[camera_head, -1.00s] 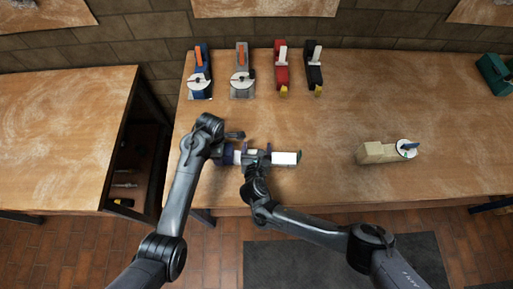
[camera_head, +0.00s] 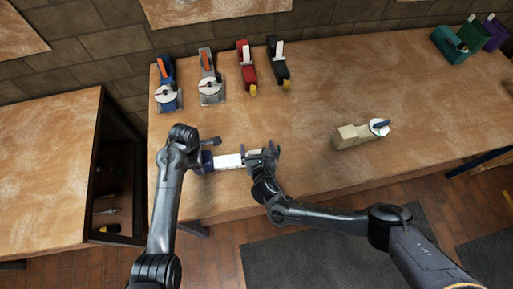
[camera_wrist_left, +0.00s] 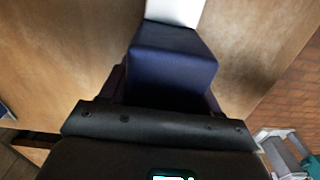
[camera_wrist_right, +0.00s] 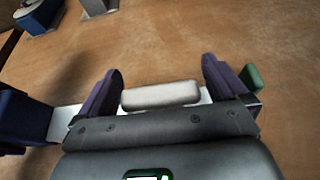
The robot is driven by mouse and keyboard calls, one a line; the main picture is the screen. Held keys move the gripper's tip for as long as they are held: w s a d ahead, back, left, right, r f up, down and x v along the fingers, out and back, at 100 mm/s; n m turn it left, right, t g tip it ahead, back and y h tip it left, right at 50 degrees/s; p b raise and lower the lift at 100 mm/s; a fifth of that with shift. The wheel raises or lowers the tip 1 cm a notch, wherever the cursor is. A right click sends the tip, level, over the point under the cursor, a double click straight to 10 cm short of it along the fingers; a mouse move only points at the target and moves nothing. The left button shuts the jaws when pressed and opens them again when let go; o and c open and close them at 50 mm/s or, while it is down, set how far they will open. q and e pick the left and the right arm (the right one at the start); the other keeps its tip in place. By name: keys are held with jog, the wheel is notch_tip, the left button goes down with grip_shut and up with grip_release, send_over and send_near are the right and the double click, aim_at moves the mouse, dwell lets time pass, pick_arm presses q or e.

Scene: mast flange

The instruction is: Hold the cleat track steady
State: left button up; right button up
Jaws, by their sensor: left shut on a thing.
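The cleat track is a white rail (camera_head: 231,161) above the table's front part, with a dark blue end block (camera_head: 206,161). The block (camera_wrist_left: 170,65) fills my left gripper's jaws in the left wrist view. My left gripper (camera_head: 200,160) is shut on this block. A green end (camera_wrist_right: 251,77) shows past the right finger in the right wrist view. My right gripper (camera_head: 264,157) is at the track's other end. Its fingers stand wide apart around a cream rounded piece (camera_wrist_right: 160,95) on the rail; whether both touch it I cannot tell.
Blue (camera_head: 167,90), grey (camera_head: 210,86), red (camera_head: 246,68) and black (camera_head: 278,63) devices stand at the back left. Green (camera_head: 449,46) and purple (camera_head: 495,34) things are back right. The table's middle (camera_head: 310,100) is bare.

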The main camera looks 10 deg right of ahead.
jog(key=shift+s+a, duration=0.1)
jog(key=shift+s, duration=0.05)
jog(key=v, duration=1.2)
pick_arm(q)
jog(key=o, duration=1.4)
jog(key=shift+r, duration=0.1)
